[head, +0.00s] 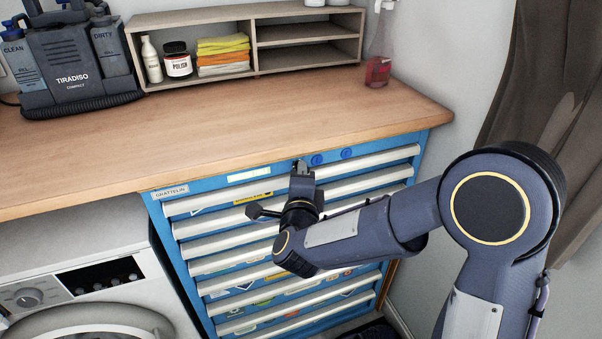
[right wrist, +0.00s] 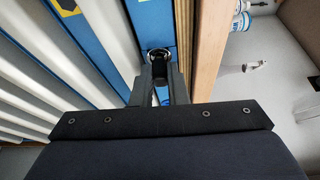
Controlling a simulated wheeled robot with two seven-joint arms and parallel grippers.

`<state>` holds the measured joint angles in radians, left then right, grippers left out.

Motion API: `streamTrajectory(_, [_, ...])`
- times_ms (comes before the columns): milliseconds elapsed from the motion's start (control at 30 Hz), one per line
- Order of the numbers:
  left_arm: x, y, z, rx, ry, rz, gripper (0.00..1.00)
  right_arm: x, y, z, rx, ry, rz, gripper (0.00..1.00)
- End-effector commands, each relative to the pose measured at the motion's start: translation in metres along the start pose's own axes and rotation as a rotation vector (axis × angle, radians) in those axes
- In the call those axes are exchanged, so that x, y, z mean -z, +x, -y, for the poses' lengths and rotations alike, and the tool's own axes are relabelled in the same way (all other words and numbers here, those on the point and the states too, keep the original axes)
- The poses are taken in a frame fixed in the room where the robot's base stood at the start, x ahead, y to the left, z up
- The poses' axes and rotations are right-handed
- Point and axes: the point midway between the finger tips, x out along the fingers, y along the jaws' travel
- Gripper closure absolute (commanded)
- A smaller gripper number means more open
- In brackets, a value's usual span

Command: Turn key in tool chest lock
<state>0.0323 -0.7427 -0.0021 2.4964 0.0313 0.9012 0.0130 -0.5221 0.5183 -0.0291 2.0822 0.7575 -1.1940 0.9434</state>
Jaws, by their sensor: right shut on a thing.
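The blue tool chest (head: 156,213) with white drawer handles stands under the wooden worktop. My right gripper (head: 300,168) is at the top of the chest front, just under the worktop edge. In the right wrist view, its fingers (right wrist: 160,85) are shut on a small dark piece, the key (right wrist: 159,68), in front of a round metal ring, the lock (right wrist: 158,55), on the blue panel. The fingers hide most of the key, and its angle is hard to tell. My left gripper is in neither view.
The worktop (head: 230,120) overhangs close to my right gripper. A washing machine (head: 75,280) stands at left, and a curtain (head: 545,90) hangs at right. The worktop's middle is clear.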

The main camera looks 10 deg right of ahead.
Motion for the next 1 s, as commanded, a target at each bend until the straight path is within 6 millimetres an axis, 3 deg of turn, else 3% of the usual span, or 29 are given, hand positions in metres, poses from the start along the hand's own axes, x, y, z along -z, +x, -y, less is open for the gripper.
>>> streamTrajectory(333, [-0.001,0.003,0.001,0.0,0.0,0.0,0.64,-0.001,0.001,0.002,0.017,-0.016,0.001,1.0])
streamTrajectory(1000, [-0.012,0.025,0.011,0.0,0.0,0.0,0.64,-0.001,0.002,0.001,0.123,-0.273,0.0,1.0])
